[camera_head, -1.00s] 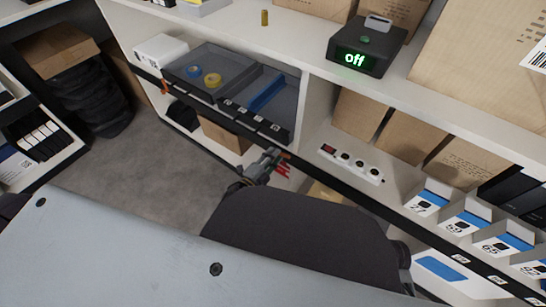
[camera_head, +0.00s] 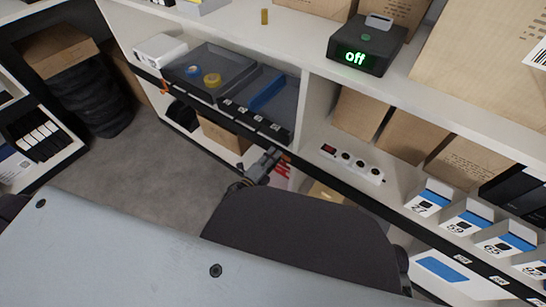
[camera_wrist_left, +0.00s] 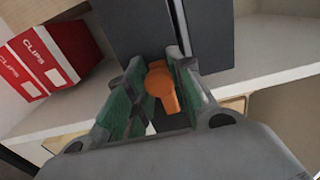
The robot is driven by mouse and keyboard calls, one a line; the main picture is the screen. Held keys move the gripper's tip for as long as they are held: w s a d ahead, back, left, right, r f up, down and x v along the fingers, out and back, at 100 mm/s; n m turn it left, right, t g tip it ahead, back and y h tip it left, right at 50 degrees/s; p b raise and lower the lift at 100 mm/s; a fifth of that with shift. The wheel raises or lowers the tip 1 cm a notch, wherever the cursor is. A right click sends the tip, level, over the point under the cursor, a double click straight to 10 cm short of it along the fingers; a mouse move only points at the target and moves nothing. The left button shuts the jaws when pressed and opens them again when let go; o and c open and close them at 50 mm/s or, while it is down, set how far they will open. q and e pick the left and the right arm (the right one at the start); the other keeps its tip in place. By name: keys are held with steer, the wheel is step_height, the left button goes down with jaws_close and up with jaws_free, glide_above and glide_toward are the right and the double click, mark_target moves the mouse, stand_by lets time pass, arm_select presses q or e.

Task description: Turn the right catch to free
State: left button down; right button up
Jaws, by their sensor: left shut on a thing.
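The right catch (camera_wrist_left: 161,86) is an orange knob with a short lever, seen in the left wrist view against a dark grey front. My left gripper (camera_wrist_left: 158,80) has its green-padded fingers on both sides of it and is shut on it. Another orange catch (camera_head: 163,87) shows at the rail's left end. My right gripper is not in view.
Grey trays (camera_head: 207,58) with blue and yellow tape rolls sit behind the rail. Red clips boxes (camera_wrist_left: 48,58) stand on the shelf left of the gripper in the wrist view. A white power strip (camera_head: 351,165) lies to the right. Grey floor is open at left.

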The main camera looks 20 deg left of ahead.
arm_select(q)
steer(key=c, duration=1.2)
jaws_free()
steer(key=shift+c, duration=0.2)
steer(key=shift+s, duration=0.15)
steer(key=v, duration=1.1)
steer(key=shift+s+a, duration=0.15)
steer(key=shift+s, duration=0.25)
steer(key=shift+w, duration=0.1)
